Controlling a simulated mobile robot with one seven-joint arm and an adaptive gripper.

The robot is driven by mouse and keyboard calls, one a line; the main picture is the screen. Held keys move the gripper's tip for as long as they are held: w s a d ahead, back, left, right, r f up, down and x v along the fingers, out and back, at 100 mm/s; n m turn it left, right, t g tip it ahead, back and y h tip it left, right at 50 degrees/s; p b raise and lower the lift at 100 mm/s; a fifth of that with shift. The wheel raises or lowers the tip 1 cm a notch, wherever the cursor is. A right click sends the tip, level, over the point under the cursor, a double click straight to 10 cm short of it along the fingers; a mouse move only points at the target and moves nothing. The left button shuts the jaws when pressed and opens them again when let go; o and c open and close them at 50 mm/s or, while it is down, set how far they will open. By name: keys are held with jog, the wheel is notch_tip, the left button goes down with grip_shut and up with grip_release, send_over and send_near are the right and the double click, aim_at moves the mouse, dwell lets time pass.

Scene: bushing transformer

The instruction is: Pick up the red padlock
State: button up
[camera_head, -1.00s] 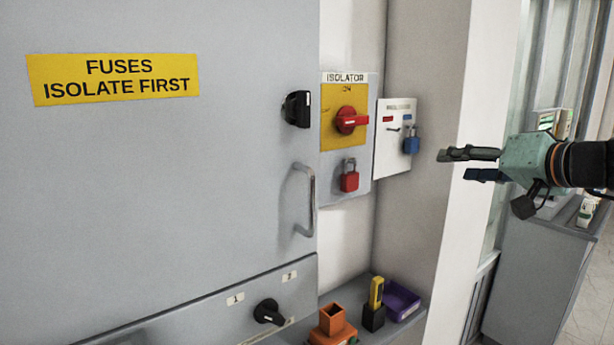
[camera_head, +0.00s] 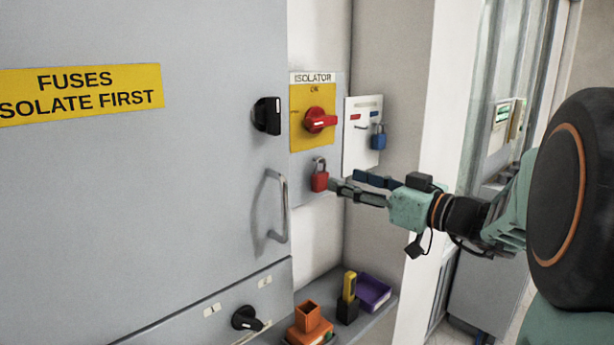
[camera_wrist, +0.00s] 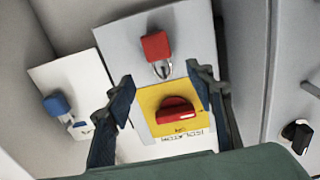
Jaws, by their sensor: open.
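The red padlock (camera_head: 320,178) hangs by its shackle on the lower part of the isolator panel, below the red rotary handle (camera_head: 319,120). In the wrist view, which looks upside down, the red padlock (camera_wrist: 156,47) shows above the yellow plate, beyond the fingertips and between their lines. My gripper (camera_head: 346,184) is open and empty, just right of the padlock in the head view. In the wrist view its two fingers (camera_wrist: 159,78) stand well apart.
A blue padlock (camera_head: 378,138) hangs on a white board (camera_head: 360,150) right of the isolator panel. A cabinet handle (camera_head: 276,205) sticks out to the left. A shelf below holds an orange holder (camera_head: 308,325), a yellow tool (camera_head: 349,288) and a purple tray (camera_head: 374,292).

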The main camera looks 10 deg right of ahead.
aim_at(324, 175)
jog(key=shift+f+p+x, duration=0.15)
jog(key=shift+p+x, duration=0.55)
jog(key=shift+x, duration=0.9)
jog(key=shift+f+p+x, duration=0.1)
jog(key=shift+p+x, duration=0.6)
jog(key=shift+x, duration=0.9)
jog(key=shift+s, duration=0.1)
jog(key=shift+c, duration=0.2)
jog(key=c, duration=1.3)
